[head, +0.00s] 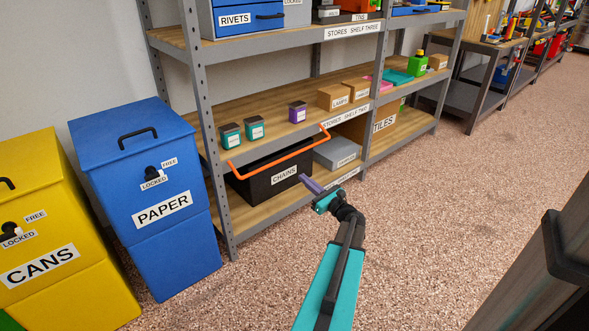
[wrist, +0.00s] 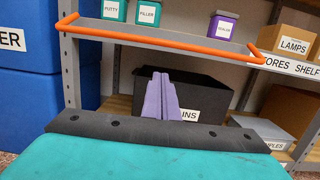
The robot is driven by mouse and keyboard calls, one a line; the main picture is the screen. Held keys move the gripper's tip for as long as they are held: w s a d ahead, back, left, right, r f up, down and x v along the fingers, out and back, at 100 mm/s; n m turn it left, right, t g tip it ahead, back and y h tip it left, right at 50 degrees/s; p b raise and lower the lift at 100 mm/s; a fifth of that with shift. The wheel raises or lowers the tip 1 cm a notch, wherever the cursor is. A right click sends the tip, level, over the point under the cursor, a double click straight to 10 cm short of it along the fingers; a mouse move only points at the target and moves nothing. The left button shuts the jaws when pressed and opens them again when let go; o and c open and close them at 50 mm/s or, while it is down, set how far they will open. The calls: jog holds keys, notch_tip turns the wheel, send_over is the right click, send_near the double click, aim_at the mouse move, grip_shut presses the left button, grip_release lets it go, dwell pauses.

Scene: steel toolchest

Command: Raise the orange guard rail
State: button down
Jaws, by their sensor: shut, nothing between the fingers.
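The orange guard rail (head: 280,156) runs along the front of the lower shelf bay, in front of the black CHAINS box (head: 262,181). Its bar and bent ends also show in the wrist view (wrist: 160,40), across the front of the shelf two board. My gripper (head: 312,185) is in front of the shelf, below and apart from the rail. Its purple fingers are together in the wrist view (wrist: 160,97), empty, with the CHAINS box behind them.
PUTTY, FILLER and SEALER tubs (wrist: 223,26) stand on shelf two behind the rail. A LAMPS box (head: 333,97) is to their right. A grey box (head: 337,152) sits beside the CHAINS box. A blue PAPER bin (head: 150,200) stands left of the shelving. The floor in front is clear.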

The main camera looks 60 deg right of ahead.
jog(key=shift+s+d+r+h, duration=0.15)
jog(key=shift+s+d+h, duration=0.15)
jog(key=shift+s+d, duration=0.15)
jog(key=b+x, duration=0.4)
jog(key=x, duration=0.6)
jog(key=shift+s+a+r+b, duration=0.15)
jog(key=shift+s+r, duration=0.15)
jog(key=shift+r, duration=0.3)
jog(key=shift+s+a+r+b, duration=0.1)
jog(key=shift+s+r+b, duration=0.15)
jog(key=shift+r, duration=0.3)
jog(key=shift+s+a+r+b, duration=0.15)
jog(key=shift+s+r, duration=0.15)
jog(key=shift+r, duration=0.3)
jog(key=shift+r+p, duration=0.1)
jog(key=shift+p, duration=0.2)
jog(key=shift+r+g+p, duration=0.25)
jog(key=shift+g+p, duration=0.05)
jog(key=shift+p, duration=0.75)
